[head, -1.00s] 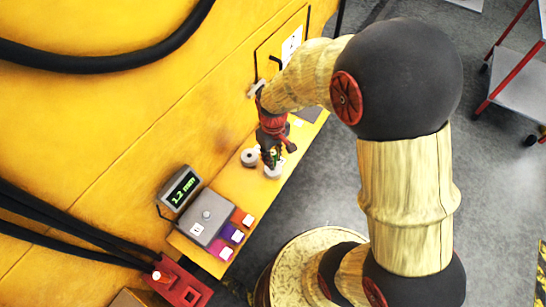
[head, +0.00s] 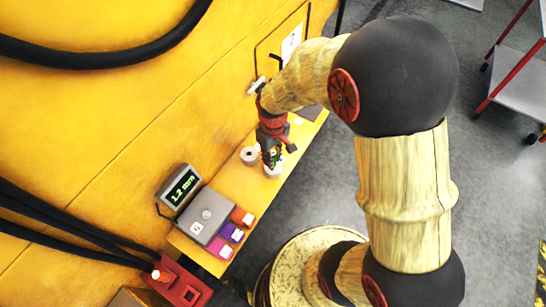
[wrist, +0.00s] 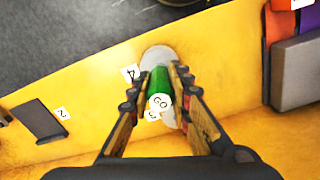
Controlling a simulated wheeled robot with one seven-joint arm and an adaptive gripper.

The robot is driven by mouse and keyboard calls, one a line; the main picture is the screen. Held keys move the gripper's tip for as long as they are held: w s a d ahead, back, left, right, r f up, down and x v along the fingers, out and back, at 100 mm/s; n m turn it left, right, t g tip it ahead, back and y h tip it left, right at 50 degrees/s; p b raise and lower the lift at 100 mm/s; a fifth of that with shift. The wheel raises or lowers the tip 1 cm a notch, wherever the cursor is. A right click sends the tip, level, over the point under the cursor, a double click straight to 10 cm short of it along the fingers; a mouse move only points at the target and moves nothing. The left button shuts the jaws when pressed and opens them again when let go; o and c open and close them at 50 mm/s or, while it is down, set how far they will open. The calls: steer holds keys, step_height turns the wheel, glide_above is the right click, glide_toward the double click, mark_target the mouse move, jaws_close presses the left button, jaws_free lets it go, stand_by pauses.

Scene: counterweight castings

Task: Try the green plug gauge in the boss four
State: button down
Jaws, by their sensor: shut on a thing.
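My gripper (wrist: 160,108) is shut on the green plug gauge (wrist: 160,82), with one finger on each side of it. The gauge's near end carries a white "GO" label. Its far end overlaps a pale grey round boss (wrist: 158,54) beside a "4" tag (wrist: 130,73); I cannot tell whether the tip is inside the bore, which is hidden. In the head view my gripper (head: 271,158) points down over the front round boss (head: 273,171), and only a sliver of green shows between the fingers.
Another round boss (head: 250,155) stands close beside, towards the yellow wall. A grey box (head: 207,214) with orange, purple and pink blocks and a readout (head: 180,187) showing 1.2 mm are at the ledge's near end. A dark plate (wrist: 38,120) lies near a "2" tag.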

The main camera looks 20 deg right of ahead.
steer(key=shift+f+b, duration=0.35)
steer(key=shift+f, duration=0.25)
stand_by(0.5)
stand_by(0.6)
steer(key=c, duration=1.6)
jaws_free()
steer(key=shift+o, duration=0.2)
steer(key=shift+r, duration=0.1)
step_height(320, 180, up, 12)
steer(key=shift+f, duration=0.1)
step_height(320, 180, up, 12)
steer(key=p, duration=0.9)
